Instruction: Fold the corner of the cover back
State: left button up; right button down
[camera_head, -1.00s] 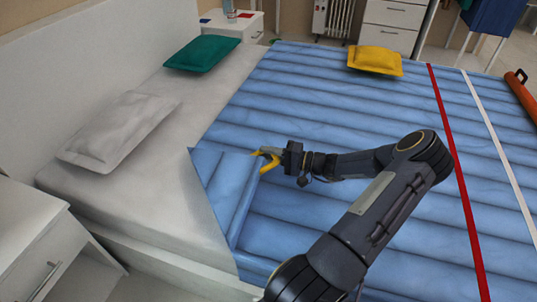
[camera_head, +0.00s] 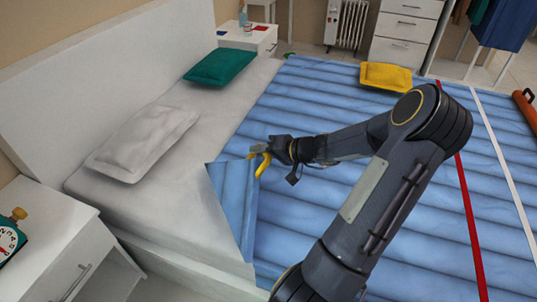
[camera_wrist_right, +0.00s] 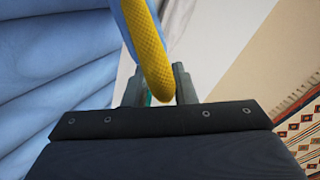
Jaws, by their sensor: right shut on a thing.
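The blue quilted cover (camera_head: 330,105) lies over most of the bed. Along its edge toward the headboard, a smoother blue flap (camera_head: 233,195) shows near the front; I cannot tell how far it is folded over. My right gripper (camera_head: 264,155) is at the flap's far end, shut on a yellow tab (camera_head: 262,166) that seems to belong to the cover's corner. In the right wrist view the yellow tab (camera_wrist_right: 148,50) runs between the two grey fingers, with blue cover (camera_wrist_right: 50,70) at left. My left gripper is not in view.
A grey pillow (camera_head: 142,140) and a green pillow (camera_head: 220,66) lie on the bare white strip by the headboard; a yellow pillow (camera_head: 386,76) lies on the cover.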

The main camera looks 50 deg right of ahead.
jog(key=shift+w+a+r, duration=0.3)
jog(key=shift+a+r, duration=0.2)
jog(key=shift+a, duration=0.25)
jog(key=c, duration=1.3)
grip_release()
jog(key=shift+f, duration=0.1)
jog(key=shift+c, duration=0.2)
jog(key=shift+s+d, duration=0.1)
jog(key=shift+d, duration=0.05)
jog(key=shift+s+d, duration=0.1)
jog(key=shift+s, duration=0.2)
jog(key=p+v, duration=0.1)
jog(key=v, duration=0.6)
